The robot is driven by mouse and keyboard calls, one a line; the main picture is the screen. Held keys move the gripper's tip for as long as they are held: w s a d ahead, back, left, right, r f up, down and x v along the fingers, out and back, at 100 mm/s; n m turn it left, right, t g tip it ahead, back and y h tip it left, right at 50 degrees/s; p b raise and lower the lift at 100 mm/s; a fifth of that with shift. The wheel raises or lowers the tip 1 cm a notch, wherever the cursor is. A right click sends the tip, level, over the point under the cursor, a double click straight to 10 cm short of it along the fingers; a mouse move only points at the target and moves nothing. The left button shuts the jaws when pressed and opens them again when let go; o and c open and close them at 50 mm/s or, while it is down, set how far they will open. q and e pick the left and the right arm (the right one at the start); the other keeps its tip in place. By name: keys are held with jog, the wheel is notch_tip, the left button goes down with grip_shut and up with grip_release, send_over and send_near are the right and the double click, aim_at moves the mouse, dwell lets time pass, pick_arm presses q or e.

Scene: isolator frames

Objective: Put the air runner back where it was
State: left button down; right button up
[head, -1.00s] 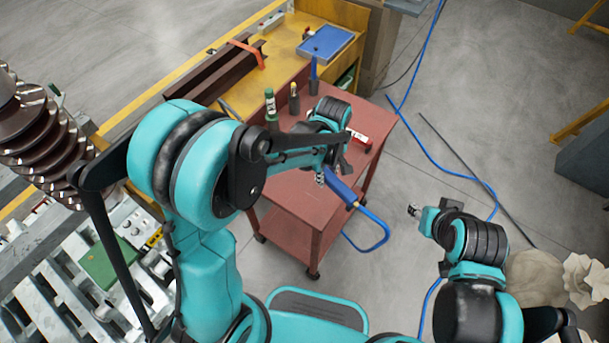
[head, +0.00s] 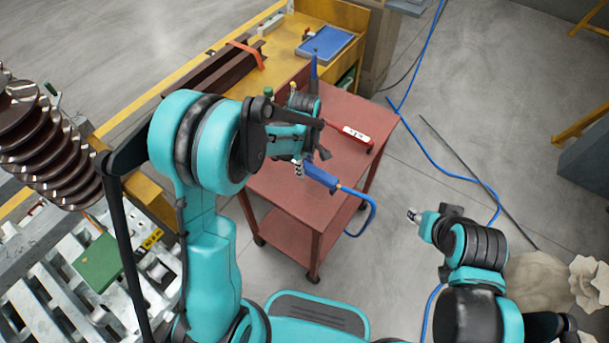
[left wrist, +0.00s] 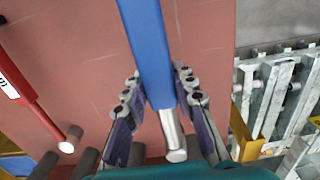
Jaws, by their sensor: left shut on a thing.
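The air runner (head: 322,177) is a blue tool with a blue hose trailing from its right end. My left gripper (head: 308,163) is shut on it above the red cart top (head: 285,195). I cannot tell whether the tool touches the top. In the left wrist view the air runner's blue body (left wrist: 147,45) lies between the two fingers (left wrist: 160,108), with its silver end toward the camera. My right gripper (head: 413,215) is out over the floor to the right of the cart, too small to read its jaws.
A red tool (head: 355,135) lies on the cart's far right part. A green-capped bottle (head: 268,92) and a blue upright item (head: 314,70) stand near the far edge, partly behind my left arm. The near cart top is clear. A yellow bench (head: 285,48) adjoins behind.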

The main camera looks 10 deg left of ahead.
pick_arm(q)
jog(key=shift+a+f+b, duration=0.1)
jog(key=shift+f+b, duration=0.75)
jog(key=shift+f, duration=1.15)
jog(key=shift+f, duration=0.15)
jog(key=c, duration=1.2)
grip_release()
